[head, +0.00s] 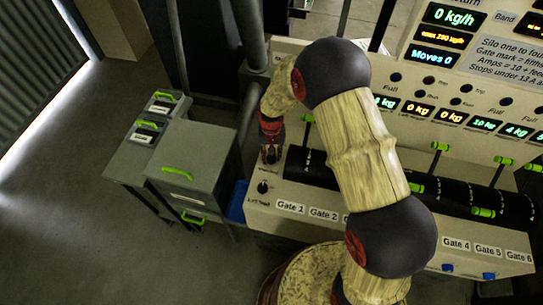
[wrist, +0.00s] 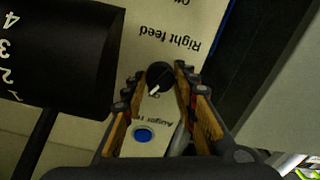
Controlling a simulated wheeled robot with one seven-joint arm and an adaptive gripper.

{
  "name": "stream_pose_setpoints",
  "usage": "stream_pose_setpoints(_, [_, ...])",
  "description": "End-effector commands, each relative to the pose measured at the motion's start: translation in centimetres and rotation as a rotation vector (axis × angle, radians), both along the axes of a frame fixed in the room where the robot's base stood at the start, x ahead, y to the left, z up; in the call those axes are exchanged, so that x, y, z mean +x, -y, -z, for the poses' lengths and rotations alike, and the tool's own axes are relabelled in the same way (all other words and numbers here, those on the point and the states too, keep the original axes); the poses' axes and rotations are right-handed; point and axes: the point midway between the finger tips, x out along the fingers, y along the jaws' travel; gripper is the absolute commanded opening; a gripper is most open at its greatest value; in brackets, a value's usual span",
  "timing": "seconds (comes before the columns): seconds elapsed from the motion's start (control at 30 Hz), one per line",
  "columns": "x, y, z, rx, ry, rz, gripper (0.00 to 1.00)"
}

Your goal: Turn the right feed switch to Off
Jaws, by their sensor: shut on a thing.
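The right feed switch (wrist: 161,73) is a black round knob with a white pointer mark. It sits between the fingertips of my gripper (wrist: 160,80) in the wrist view, beside the upside-down "Right feed" label. The pointer mark slants toward the lower left of that view, near small lettering that I cannot read. My gripper is shut on the knob. In the head view my gripper (head: 270,152) is down at the left end of the control panel and hides the switch.
The left feed switch (head: 262,187) is just below my gripper in the head view. A blue button (wrist: 143,135) lies between my fingers' bases in the wrist view. A black numbered cylinder (wrist: 70,55) is close on the left. Grey bins (head: 190,160) stand left of the panel.

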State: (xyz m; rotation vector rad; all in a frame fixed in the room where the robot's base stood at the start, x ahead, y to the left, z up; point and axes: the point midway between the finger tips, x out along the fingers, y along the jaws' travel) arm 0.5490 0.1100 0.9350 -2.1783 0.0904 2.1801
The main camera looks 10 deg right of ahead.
Motion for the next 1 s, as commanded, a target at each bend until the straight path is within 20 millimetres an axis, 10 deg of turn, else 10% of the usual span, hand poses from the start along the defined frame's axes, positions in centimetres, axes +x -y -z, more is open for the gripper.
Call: stream_pose_setpoints(1.0, [0.16, -0.09, -0.12, 0.001, 0.004, -0.496, 0.03])
